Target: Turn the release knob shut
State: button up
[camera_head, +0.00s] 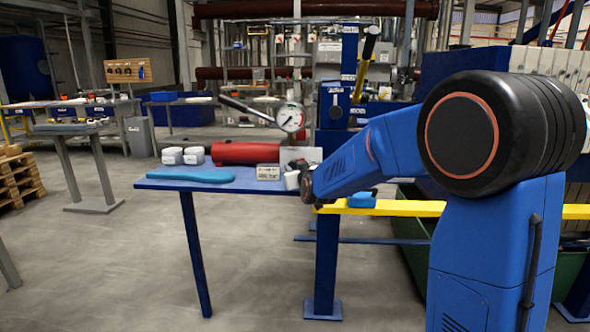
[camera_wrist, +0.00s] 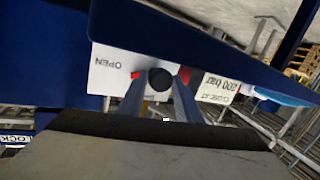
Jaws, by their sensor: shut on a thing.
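The release knob (camera_wrist: 160,78) is a round black end in the wrist view, between the two grey fingers of my gripper (camera_wrist: 159,92). The fingers are closed on its sides. Small red patches show at both sides of it. In the head view my gripper (camera_head: 306,186) is at the right end of the blue table (camera_head: 215,186), where the knob is hidden.
A red cylinder (camera_head: 245,153) lies on the table, with a pressure gauge (camera_head: 290,118) above it. Blue cloth or gloves (camera_head: 190,174) and white containers (camera_head: 172,156) are at the left. A yellow bar (camera_head: 400,208) runs right from the table. The floor in front is clear.

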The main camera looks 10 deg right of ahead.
jog(key=n+g+h, duration=0.1)
jog(key=n, duration=0.2)
jog(key=shift+a+r, duration=0.1)
jog(key=shift+r, duration=0.05)
jog(key=shift+a+r+n+g+h, duration=0.15)
jog(key=shift+n+g+h, duration=0.6)
jog(key=shift+n, duration=0.75)
jog(key=shift+w+a+n+g+h, duration=0.1)
jog(key=shift+n+g+h, duration=0.35)
jog(key=shift+n, duration=0.6)
jog(key=shift+w+a+n+g+h, duration=0.1)
jog(key=shift+n+h, duration=0.5)
jog(key=shift+n, duration=0.45)
jog(key=o, duration=0.8)
jog(key=shift+c, duration=0.2)
jog(key=shift+s, duration=0.1)
jog(key=v, duration=1.7)
jog(key=shift+a, duration=0.3)
